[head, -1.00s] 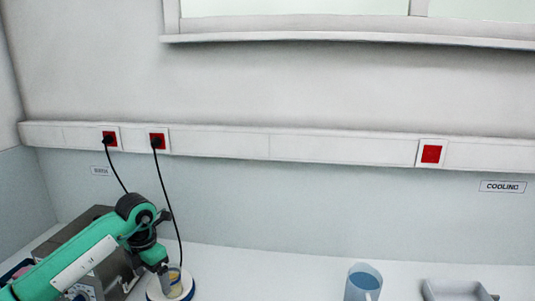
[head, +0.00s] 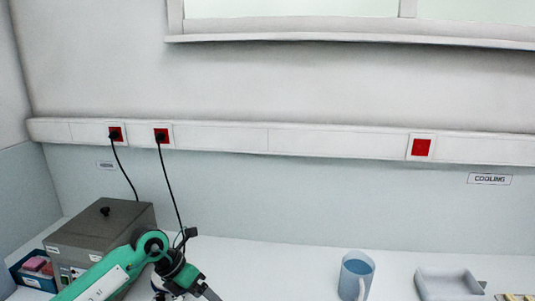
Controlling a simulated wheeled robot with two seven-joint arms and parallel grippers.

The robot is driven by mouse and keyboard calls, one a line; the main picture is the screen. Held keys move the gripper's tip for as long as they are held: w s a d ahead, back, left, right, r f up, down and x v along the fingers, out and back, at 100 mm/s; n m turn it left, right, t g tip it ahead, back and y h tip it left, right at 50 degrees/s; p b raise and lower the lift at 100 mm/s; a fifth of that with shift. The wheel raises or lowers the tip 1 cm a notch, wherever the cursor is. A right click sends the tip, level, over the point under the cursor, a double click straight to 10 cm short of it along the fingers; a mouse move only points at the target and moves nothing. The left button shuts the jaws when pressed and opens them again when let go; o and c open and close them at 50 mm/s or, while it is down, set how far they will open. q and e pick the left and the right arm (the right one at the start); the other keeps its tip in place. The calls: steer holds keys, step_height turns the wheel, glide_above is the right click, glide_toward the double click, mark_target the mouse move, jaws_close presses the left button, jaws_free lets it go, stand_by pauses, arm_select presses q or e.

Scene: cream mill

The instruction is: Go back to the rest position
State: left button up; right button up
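My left arm comes in from the lower left in the head view, green with dark joints. My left gripper (head: 207,292) is at the bottom edge, low over the white worktop (head: 270,262). Its grey fingers are partly cut off by the frame, so I cannot tell whether they are open or shut, and I see nothing clearly held. My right gripper is not in view.
A grey metal box (head: 103,232) with a black knob stands at the left. Beside it is a blue tray (head: 36,280) with pink items. A blue mug (head: 356,275), a grey tray (head: 448,284) and the wall are at the right and back. The middle worktop is clear.

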arm_select(q)
steer(key=s+d+r+n+t+h, duration=0.2)
steer(key=s+d+r+n+h, duration=0.1)
steer(key=d+r+h, duration=0.3)
steer(key=s+d+r+n+t+h, duration=0.2)
steer(key=d+r+n+t+h, duration=0.15)
steer(key=d+h, duration=0.35)
steer(key=w+a+n+t+y, duration=0.1)
steer(key=a+n+t+y, duration=1.15)
steer(key=n, duration=0.75)
steer(key=s+a+f+n+g+y, duration=0.1)
steer(key=s+a+f+n+y, duration=0.2)
steer(key=a+f+n+y, duration=0.35)
steer(key=s+a+f+n+g, duration=0.1)
steer(key=s+f+n+g, duration=0.3)
steer(key=s+f+g, duration=0.55)
steer(key=s+f+n+g, duration=0.45)
steer(key=s+f, duration=0.55)
steer(key=s, duration=0.6)
step_height(320, 180, down, 32)
steer(key=g, duration=0.1)
steer(key=s+a+f, duration=0.1)
steer(key=s+f, duration=0.8)
steer(key=s+a+f+g, duration=0.1)
steer(key=s+a+f, duration=0.1)
steer(key=s+f, duration=0.7)
steer(key=shift+s+a+g, duration=0.3)
steer(key=shift+s, duration=0.25)
